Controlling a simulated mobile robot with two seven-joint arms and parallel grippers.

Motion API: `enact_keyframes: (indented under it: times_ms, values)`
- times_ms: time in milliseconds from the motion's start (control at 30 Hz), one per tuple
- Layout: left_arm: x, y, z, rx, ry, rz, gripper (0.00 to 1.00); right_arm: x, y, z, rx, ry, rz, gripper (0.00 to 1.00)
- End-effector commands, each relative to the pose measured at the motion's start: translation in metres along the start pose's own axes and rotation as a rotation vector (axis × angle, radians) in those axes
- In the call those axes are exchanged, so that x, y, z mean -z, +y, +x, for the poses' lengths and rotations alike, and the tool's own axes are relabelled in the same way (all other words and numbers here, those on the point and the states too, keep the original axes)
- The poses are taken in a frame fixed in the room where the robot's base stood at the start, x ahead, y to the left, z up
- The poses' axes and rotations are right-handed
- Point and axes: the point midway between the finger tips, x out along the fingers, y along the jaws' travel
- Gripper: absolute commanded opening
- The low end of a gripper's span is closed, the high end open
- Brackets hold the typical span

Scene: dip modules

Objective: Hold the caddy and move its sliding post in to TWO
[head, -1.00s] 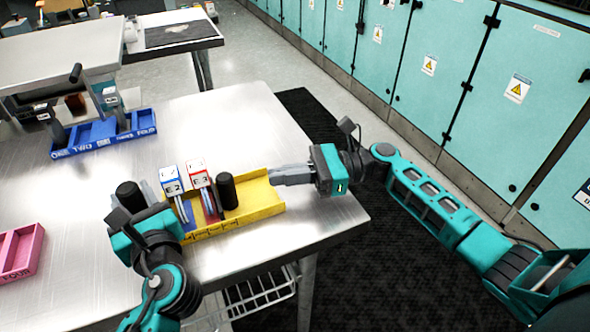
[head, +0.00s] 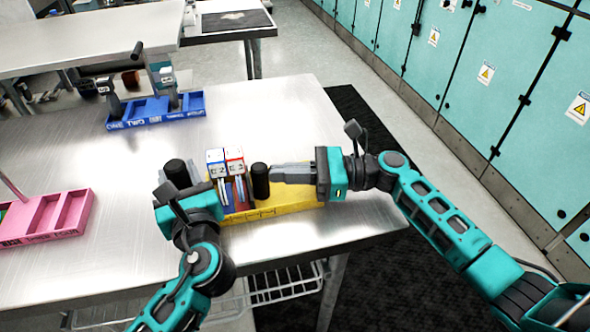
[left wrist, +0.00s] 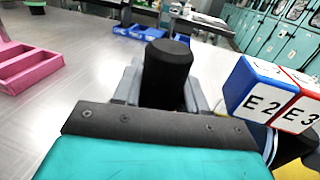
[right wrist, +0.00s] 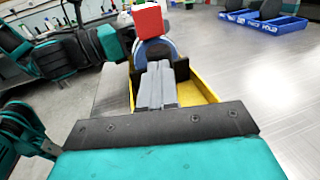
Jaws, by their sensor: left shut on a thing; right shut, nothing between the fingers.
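The yellow caddy (head: 292,196) stands near the table's front right edge. My left gripper (left wrist: 165,95) is shut on the black post (left wrist: 167,70) at the caddy's left end. Two labelled modules, blue-topped E2 (head: 216,164) and red-topped E3 (head: 235,162), stand side by side in the caddy. The black sliding post (head: 260,181) stands just right of E3. My right gripper (head: 274,173) is shut and empty, its fingertips at the post's right side; contact cannot be told for sure. In the right wrist view its fingers (right wrist: 157,85) hide much of the post. The caddy's front lettering is too small to read.
A blue caddy (head: 150,120) with lettered compartments stands farther back on the left. A pink tray (head: 50,218) lies at the left. The metal table (head: 270,115) is bare behind the yellow caddy. Teal cabinets (head: 480,75) line the right, beyond a dark floor mat.

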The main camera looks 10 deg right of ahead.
Motion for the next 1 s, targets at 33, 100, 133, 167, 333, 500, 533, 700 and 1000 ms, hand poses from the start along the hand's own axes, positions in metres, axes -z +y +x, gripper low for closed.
enact_keyframes:
  times_ms: [33, 100, 133, 167, 333, 500, 533, 700, 1000]
  values:
    - [-0.001, -0.001, -0.001, 0.004, -0.001, 0.000, 0.00, -0.001, 0.003, 0.008, -0.005, -0.004, 0.000, 0.00]
    - [-0.001, -0.001, -0.001, 0.004, -0.001, 0.000, 0.00, -0.001, 0.003, 0.010, -0.003, -0.002, 0.000, 0.00]
    - [-0.001, -0.002, -0.001, 0.004, -0.001, 0.000, 0.00, -0.001, 0.003, 0.009, -0.003, -0.002, 0.000, 0.00]
    - [-0.001, -0.002, -0.001, 0.004, -0.001, 0.000, 0.00, -0.001, 0.003, 0.009, -0.003, -0.002, 0.000, 0.00]
    - [0.000, -0.002, -0.001, 0.005, -0.001, 0.000, 0.00, -0.001, 0.003, 0.009, -0.004, -0.002, -0.001, 0.00]
    - [0.000, -0.002, -0.001, 0.005, -0.001, 0.000, 0.00, 0.000, 0.001, 0.002, -0.003, 0.000, -0.001, 0.00]
    - [0.000, -0.002, -0.001, 0.005, 0.000, -0.001, 0.00, 0.000, 0.000, -0.001, -0.002, 0.002, -0.001, 0.00]
    - [0.000, -0.002, -0.001, 0.004, 0.000, -0.001, 0.00, 0.000, -0.004, -0.028, 0.000, 0.002, 0.000, 0.00]
    - [0.000, -0.001, -0.001, 0.004, 0.000, -0.001, 0.00, 0.001, -0.004, -0.089, -0.001, 0.002, 0.001, 0.00]
